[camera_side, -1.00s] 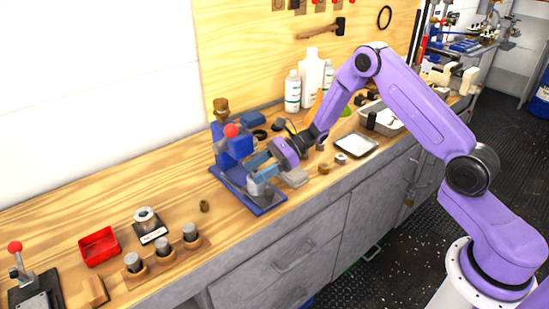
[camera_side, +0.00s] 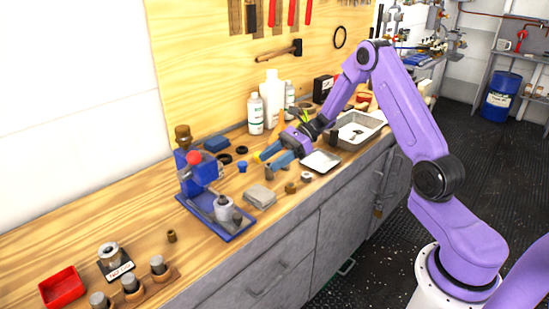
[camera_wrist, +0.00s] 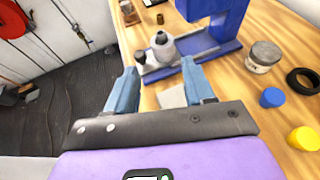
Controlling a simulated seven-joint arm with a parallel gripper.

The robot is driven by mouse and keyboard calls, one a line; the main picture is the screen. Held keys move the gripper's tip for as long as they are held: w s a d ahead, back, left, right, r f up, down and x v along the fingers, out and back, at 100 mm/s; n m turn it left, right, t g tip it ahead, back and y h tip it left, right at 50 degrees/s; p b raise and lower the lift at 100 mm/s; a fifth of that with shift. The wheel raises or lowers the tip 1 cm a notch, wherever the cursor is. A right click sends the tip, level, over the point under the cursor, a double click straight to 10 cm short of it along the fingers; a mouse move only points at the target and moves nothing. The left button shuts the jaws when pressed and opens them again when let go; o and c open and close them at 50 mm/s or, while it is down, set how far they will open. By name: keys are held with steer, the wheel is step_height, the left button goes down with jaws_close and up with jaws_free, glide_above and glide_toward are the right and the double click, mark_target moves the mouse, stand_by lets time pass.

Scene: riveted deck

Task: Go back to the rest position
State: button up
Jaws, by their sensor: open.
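My gripper (camera_side: 268,152) is in the air above the bench, to the right of the blue press (camera_side: 202,180). In the wrist view, its two blue fingers (camera_wrist: 160,82) are spread apart with nothing between them. The press has a red knob (camera_side: 194,157) and a blue base plate. A grey metal part (camera_side: 224,207) stands on that plate; it also shows in the wrist view (camera_wrist: 164,47), beyond the fingers and apart from them.
White bottles (camera_side: 271,95) stand behind, and a metal tray (camera_side: 362,128) is at right. A red bin (camera_side: 62,287) and several cylinders in a wooden holder (camera_side: 133,294) are at left.

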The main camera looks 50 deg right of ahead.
steer(key=shift+d, duration=0.2)
steer(key=s+a+r+n+g+h, duration=0.2)
steer(key=s+a+n+g+h, duration=0.15)
steer(key=s+a+n, duration=0.5)
steer(key=s+a+r+n+g+h, duration=0.2)
steer(key=s+a+n+g+h, duration=0.25)
steer(key=s, duration=0.65)
steer(key=s+d+r+n+t+h, duration=0.1)
steer(key=s+d+n+t+h, duration=0.1)
steer(key=s+n, duration=0.6)
steer(key=s+d+r+n+t+h, duration=0.1)
steer(key=s+d+n+t+h, duration=0.1)
steer(key=s+n, duration=0.6)
steer(key=n, duration=0.4)
steer(key=shift+d+r+n+t+h, duration=0.3)
steer(key=shift+r+h, duration=0.05)
steer(key=shift+h, duration=0.05)
